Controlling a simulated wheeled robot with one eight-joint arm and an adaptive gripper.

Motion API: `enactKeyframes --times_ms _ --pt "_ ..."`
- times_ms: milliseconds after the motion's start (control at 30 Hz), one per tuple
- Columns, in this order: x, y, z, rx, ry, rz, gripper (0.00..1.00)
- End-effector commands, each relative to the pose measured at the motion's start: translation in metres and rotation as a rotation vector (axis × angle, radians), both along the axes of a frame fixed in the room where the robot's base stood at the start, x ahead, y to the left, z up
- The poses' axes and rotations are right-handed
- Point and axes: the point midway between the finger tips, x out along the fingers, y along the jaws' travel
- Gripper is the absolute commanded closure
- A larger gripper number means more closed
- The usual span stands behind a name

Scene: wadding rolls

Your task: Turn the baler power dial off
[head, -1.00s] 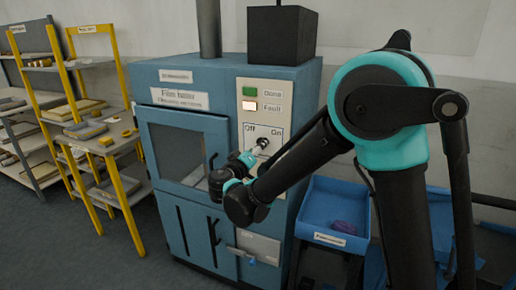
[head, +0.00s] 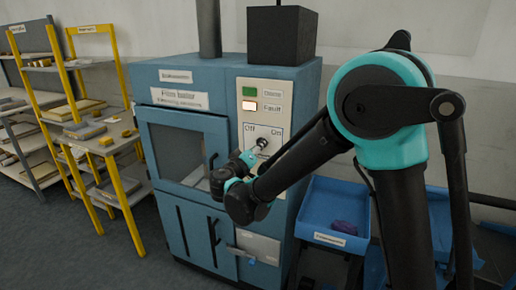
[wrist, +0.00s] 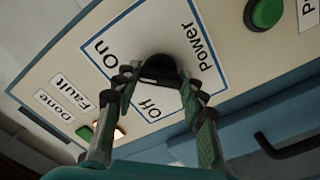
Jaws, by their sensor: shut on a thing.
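The baler power dial (head: 262,143) is a dark round knob on a white plate (wrist: 120,50) marked Off, On and Power, on the front panel of the blue film baler (head: 282,190). In the wrist view the dark dial (wrist: 160,66) sits between the fingertips of my gripper (wrist: 160,82), which is shut on it from both sides. My gripper also shows in the head view (head: 250,155), reaching up to the panel from the left. The fingers partly cover the dial, and I cannot tell which mark it points to.
Above the dial are a green Done lamp (head: 249,91) and a pale, lit Fault lamp (head: 249,106). A green button (wrist: 267,12) is beside the plate. Yellow-framed shelves (head: 103,135) stand left; a blue bin (head: 318,208) stands right.

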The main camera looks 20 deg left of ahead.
Motion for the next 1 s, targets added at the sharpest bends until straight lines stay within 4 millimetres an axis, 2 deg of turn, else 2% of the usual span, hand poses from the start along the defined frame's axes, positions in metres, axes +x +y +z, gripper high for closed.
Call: enactKeyframes --times_ms 367,1000 --pt "-0.0002 0.0002 -0.0002 -0.193 0.016 0.001 0.88" --pt "-0.0004 0.0005 -0.0004 -0.796 0.063 0.001 0.88"
